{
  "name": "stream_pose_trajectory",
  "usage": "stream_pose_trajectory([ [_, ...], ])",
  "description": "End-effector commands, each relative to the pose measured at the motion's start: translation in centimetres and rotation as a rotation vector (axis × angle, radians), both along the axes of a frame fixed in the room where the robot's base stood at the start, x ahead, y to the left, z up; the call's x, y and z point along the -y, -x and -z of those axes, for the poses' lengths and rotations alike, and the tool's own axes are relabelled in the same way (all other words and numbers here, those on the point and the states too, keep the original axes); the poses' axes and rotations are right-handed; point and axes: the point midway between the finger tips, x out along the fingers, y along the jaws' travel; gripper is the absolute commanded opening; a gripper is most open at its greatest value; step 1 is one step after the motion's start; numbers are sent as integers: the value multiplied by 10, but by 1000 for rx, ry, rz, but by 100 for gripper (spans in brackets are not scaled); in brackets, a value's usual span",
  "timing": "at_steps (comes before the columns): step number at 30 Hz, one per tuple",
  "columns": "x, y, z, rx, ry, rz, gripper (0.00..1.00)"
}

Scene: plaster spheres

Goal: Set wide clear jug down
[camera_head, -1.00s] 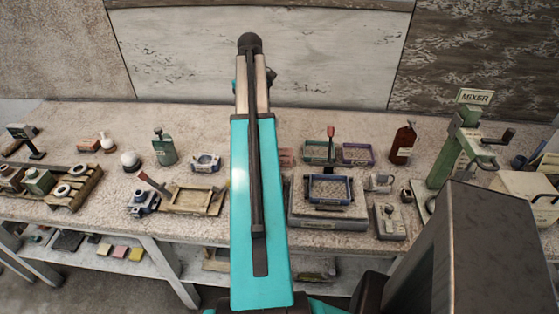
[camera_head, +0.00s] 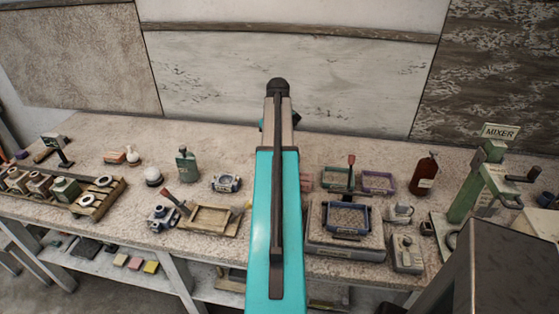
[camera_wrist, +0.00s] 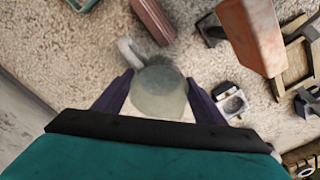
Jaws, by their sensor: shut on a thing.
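The wide clear jug (camera_wrist: 158,95) shows in the wrist view as a round, greenish see-through body with a pale handle pointing up and left. My gripper (camera_wrist: 160,83) is shut on it, with one dark purple finger on each side. Speckled bench top shows around the jug; I cannot tell whether its base touches the bench. In the head view my teal arm hides the gripper and the jug.
In the wrist view a reddish bar (camera_wrist: 152,20) lies near the handle, an orange-red block (camera_wrist: 252,36) upper right, and a small blue-grey holder (camera_wrist: 232,103) right. In the head view, trays, bottles and a green mixer (camera_head: 483,180) crowd the bench (camera_head: 110,206).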

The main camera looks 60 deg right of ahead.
Motion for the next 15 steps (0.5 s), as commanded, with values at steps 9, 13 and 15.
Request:
stream_pose_trajectory([
  [9, 1, 0, 7, 0, 1, 1, 36],
  [13, 1, 1, 7, 0, 1, 1, 36],
  [15, 1, 1, 8, 0, 1, 1, 36],
])
